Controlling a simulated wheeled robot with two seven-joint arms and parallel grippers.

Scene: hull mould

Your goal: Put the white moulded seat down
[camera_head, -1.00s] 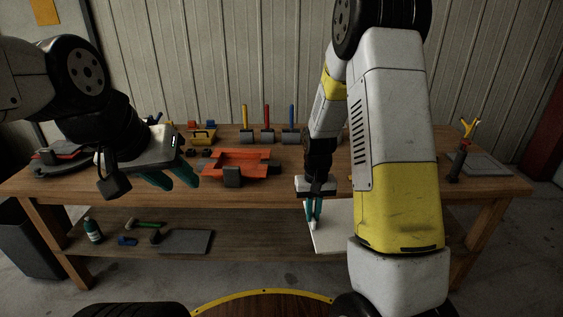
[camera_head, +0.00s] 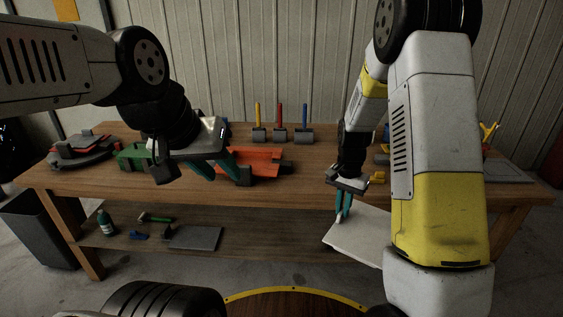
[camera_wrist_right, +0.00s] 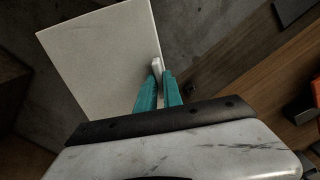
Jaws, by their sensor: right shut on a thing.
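The white moulded seat (camera_head: 355,241) shows as a pale flat panel in front of the table's front edge, below the tabletop, partly hidden by my right arm. My right gripper (camera_head: 342,217) points down and is shut on a small upright part at the seat's edge. In the right wrist view the teal fingers (camera_wrist_right: 157,76) close on this white nub, and the seat (camera_wrist_right: 100,55) extends to the left, over the floor. My left gripper (camera_head: 217,172) is open and empty, in front of the orange mould (camera_head: 257,161) and partly covering it.
The wooden table (camera_head: 300,186) carries a green thing (camera_head: 133,156), a dark grey piece (camera_head: 80,150) and several upright coloured-handled tools (camera_head: 280,130). Its lower shelf holds a bottle (camera_head: 106,222), a hammer and a grey plate (camera_head: 195,238). A dark bin (camera_head: 38,232) stands at the left.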

